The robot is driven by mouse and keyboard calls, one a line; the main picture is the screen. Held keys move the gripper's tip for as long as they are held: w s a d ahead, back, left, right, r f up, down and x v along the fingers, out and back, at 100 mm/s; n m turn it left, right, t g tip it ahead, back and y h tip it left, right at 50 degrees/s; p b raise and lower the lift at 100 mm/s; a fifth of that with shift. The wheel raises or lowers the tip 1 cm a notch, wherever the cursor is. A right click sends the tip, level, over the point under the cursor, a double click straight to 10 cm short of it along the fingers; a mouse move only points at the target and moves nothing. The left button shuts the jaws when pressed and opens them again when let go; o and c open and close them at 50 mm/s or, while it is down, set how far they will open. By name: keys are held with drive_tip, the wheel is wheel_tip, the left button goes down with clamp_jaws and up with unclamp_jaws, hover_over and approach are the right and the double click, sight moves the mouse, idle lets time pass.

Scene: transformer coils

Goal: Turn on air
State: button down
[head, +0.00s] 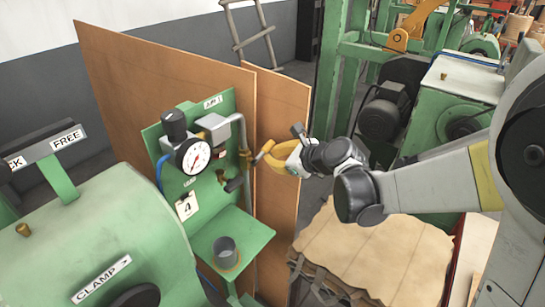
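The air panel (231,106) is an upright green plate with an "AIR" label (213,101) at its top. It carries a round white pressure gauge (195,157) and a grey pipe with a brass valve fitting (245,155). A small brass-coloured lever (263,151) sticks out to the right of the fitting. My gripper (273,161) reaches in from the right, with its yellow part close beside the lever. I cannot tell whether it touches the lever, and its finger opening is too small to make out.
A black-handled lever (234,184) is lower on the panel. A green shelf (255,236) with a dark cup (226,252) juts out below. Brown boards (150,75) stand behind the panel. A green machine (75,240) fills the lower left, and a cardboard-covered stack (365,255) is at lower right.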

sight(269, 145)
drive_tip(key=shift+r+t, duration=0.25)
drive_tip(key=shift+t, duration=0.15)
drive_tip(key=r+n+t, duration=0.1)
drive_tip(key=n, duration=0.1)
drive_tip(key=r+n+t+h+b, duration=0.1)
drive_tip(key=n+t, duration=0.1)
drive_tip(key=s+a+r+n+t, duration=0.1)
drive_tip(key=r+n, duration=0.1)
drive_tip(key=shift+s+t+h+b, duration=0.1)
drive_tip(key=shift+t+h+b, duration=0.2)
drive_tip(key=shift+h+b, duration=0.1)
drive_tip(key=shift+s+a+r, duration=0.2)
drive_tip(key=shift+s+r, duration=0.15)
drive_tip(key=shift+r, duration=0.1)
drive_tip(key=shift+s+a+r, duration=0.2)
drive_tip(key=shift+s+a, duration=0.1)
drive_tip(key=shift+s, duration=0.1)
idle(0.4)
